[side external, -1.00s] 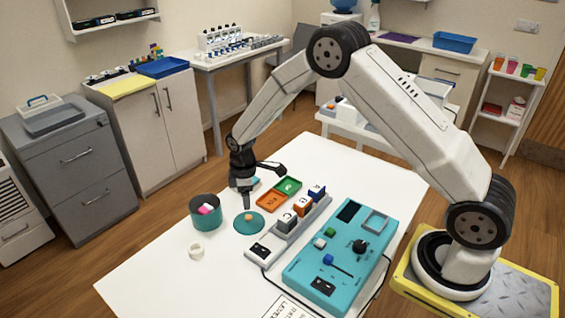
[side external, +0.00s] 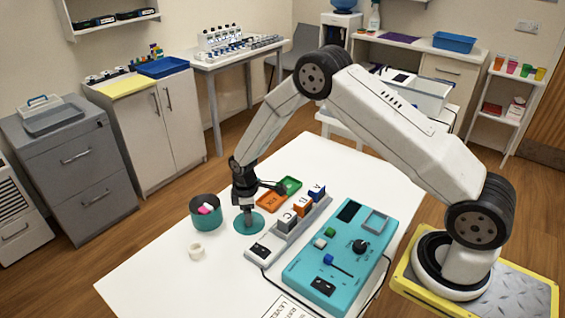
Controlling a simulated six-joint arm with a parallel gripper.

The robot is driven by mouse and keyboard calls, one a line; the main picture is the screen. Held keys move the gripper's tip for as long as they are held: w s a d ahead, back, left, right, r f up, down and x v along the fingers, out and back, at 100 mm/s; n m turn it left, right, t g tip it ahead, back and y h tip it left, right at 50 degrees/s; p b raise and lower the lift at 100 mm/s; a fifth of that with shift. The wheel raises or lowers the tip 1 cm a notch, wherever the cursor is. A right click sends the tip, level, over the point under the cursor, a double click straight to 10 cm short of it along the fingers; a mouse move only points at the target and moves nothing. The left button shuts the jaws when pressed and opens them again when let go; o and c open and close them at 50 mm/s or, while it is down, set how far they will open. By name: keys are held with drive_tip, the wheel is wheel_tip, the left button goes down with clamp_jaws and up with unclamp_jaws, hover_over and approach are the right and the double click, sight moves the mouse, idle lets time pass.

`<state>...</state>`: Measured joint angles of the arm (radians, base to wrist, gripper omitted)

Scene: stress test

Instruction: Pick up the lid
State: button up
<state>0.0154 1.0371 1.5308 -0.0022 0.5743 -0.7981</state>
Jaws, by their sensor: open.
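The lid (side external: 240,226) is a flat teal disc lying on the white table. Its knob, pale orange in the earlier frame, is hidden behind my gripper's finger. My gripper (side external: 256,206) points down over the lid, open, with one finger at the lid's middle and the other reaching to the right. I cannot tell whether the finger touches the lid. The teal pot (side external: 206,220) stands open just left of the lid, with pink and white pieces inside.
Right of the lid are an orange tray (side external: 270,202), a green tray (side external: 290,185), a grey rack (side external: 300,222) with lettered blocks and a teal control panel (side external: 310,262). A white ring (side external: 195,252) lies in front of the pot. The table's near left is clear.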

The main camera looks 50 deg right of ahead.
drive_tip(key=shift+f, duration=0.45)
drive_tip(key=shift+c, duration=0.3)
clamp_jaws()
